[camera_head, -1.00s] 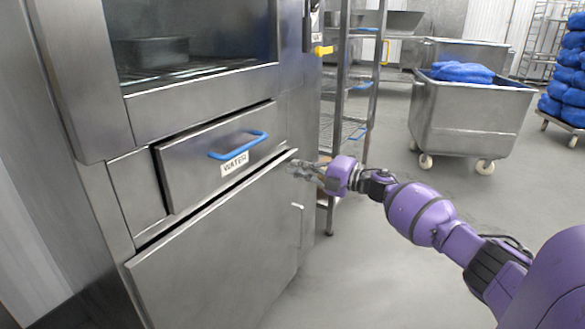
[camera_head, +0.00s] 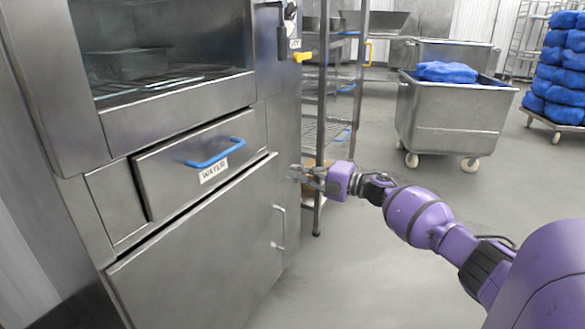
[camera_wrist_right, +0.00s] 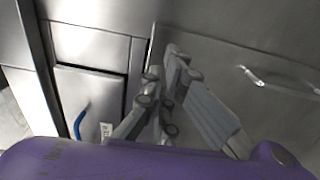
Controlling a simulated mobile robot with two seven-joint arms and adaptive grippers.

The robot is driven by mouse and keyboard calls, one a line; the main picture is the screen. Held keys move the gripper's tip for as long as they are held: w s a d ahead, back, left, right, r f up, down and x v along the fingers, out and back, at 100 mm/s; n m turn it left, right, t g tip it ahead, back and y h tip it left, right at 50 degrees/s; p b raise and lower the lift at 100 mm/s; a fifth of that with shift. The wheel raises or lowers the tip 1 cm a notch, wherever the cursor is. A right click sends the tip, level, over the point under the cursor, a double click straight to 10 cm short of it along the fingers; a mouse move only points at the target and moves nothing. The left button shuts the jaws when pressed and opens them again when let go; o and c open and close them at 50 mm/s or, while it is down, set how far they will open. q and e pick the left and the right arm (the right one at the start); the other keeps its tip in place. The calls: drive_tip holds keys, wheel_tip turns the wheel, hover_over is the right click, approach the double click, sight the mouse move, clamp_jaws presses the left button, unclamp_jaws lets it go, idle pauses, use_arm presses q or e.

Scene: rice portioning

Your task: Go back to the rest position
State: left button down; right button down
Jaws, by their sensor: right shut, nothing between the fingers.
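My right gripper (camera_head: 298,173) is at the end of the purple arm, in front of the right side of the steel machine. It is shut and empty. In the right wrist view its fingers (camera_wrist_right: 163,68) come together with nothing between them. The drawer labelled WATER (camera_head: 190,150), with a blue handle (camera_head: 214,153), stands slightly out from the machine front, to the left of the gripper. The blue handle also shows in the right wrist view (camera_wrist_right: 79,122). My left gripper is not in view.
Below the drawer is a steel door (camera_head: 200,250) with a bar handle (camera_head: 280,228). A wire rack (camera_head: 325,130) stands right of the machine. A steel cart (camera_head: 452,120) with blue bags stands behind, and a stack of blue bags (camera_head: 562,65) at far right. The middle floor is clear.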

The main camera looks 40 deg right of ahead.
drive_tip(key=s+d, duration=0.3)
drive_tip(key=d, duration=0.4)
drive_tip(key=shift+f, duration=0.15)
